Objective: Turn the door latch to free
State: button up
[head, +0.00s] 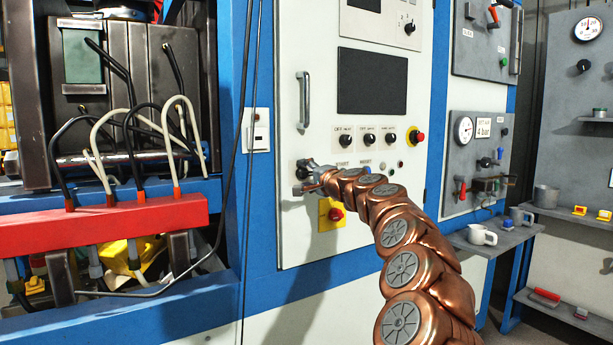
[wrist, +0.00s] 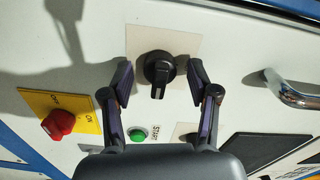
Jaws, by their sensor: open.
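The door latch (wrist: 158,68) is a black rotary knob on a pale square plate on the white cabinet door. In the wrist view its grip bar runs roughly up and down the picture. My gripper (wrist: 159,76) is open, with one finger on each side of the knob. A gap shows between the knob and each finger, so neither appears to touch it. In the head view my gripper (head: 308,178) is at the left part of the cabinet door (head: 305,235), and it and the arm mostly hide the latch there.
A metal door handle (head: 303,102) is above my gripper; it also shows in the wrist view (wrist: 292,92). A red switch on a yellow plate (wrist: 60,121) and a green START button (wrist: 137,134) are close by. Black cables (head: 250,110) hang left of the door.

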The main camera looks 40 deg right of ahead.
jog(key=s, duration=1.2)
jog(key=shift+a, duration=0.35)
jog(key=shift+a, duration=0.1)
dwell(0.4)
